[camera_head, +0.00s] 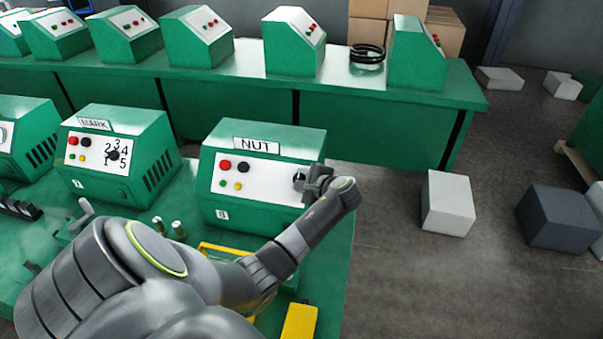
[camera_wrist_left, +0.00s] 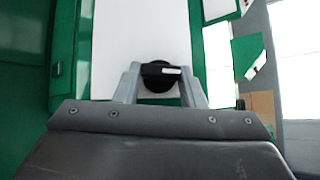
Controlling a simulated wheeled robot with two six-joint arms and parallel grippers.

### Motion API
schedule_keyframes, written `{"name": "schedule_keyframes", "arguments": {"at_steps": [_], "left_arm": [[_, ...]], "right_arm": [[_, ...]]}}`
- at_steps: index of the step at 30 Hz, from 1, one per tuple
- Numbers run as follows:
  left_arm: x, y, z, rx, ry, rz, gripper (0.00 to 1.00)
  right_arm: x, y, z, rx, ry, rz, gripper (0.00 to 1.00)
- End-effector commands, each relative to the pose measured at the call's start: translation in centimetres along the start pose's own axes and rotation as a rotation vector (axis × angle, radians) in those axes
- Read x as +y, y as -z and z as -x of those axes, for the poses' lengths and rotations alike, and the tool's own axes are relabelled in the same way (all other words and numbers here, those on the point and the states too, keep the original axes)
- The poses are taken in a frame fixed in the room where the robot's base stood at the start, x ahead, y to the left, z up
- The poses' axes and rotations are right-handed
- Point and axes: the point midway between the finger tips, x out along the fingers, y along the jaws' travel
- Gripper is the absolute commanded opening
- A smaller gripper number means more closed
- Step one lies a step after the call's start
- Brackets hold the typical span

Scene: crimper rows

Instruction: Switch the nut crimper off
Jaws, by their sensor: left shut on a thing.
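The nut crimper (camera_head: 262,165) is a green box with a "NUT" label on top and a white front panel. The panel carries a red button (camera_head: 225,165), a black button (camera_head: 243,168) and small green and yellow ones. My left gripper (camera_head: 306,182) is at the right end of this panel and partly hides the knob there. In the left wrist view the round black knob (camera_wrist_left: 158,84) sits between the two fingers of my left gripper (camera_wrist_left: 160,88), which are shut on it. A white mark on the knob's bar points right in that view. My right gripper is out of view.
The mark crimper (camera_head: 118,150) with a numbered dial stands to the left on the same green bench. A yellow part (camera_head: 299,322) lies at the bench's front. More green machines line the back bench (camera_head: 380,115). Pale and dark blocks (camera_head: 449,203) lie on the floor at right.

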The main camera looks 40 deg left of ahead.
Motion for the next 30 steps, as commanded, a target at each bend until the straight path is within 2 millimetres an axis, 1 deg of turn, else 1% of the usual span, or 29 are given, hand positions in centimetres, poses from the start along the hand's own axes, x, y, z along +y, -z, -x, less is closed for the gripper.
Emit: {"name": "schedule_keyframes", "arguments": {"at_steps": [1,7,24,25,29,30], "left_arm": [[-0.1,-0.04,0.08,0.001,-0.019,0.015,0.14],[-0.07,-0.01,0.0,0.001,-0.063,0.064,0.14],[-0.01,0.05,-0.04,0.002,-0.081,0.084,0.14],[-0.01,0.06,-0.03,0.002,-0.081,0.084,0.4],[-0.04,0.04,-0.03,0.001,-0.08,0.084,0.57],[-0.05,0.04,-0.03,0.001,-0.079,0.084,0.58]], "right_arm": [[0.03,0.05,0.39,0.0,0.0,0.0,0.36],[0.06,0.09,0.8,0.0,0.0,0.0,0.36],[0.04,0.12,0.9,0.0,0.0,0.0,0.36],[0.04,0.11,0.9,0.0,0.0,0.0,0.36],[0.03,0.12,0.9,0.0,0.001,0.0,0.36],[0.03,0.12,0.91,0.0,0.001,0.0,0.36]]}}
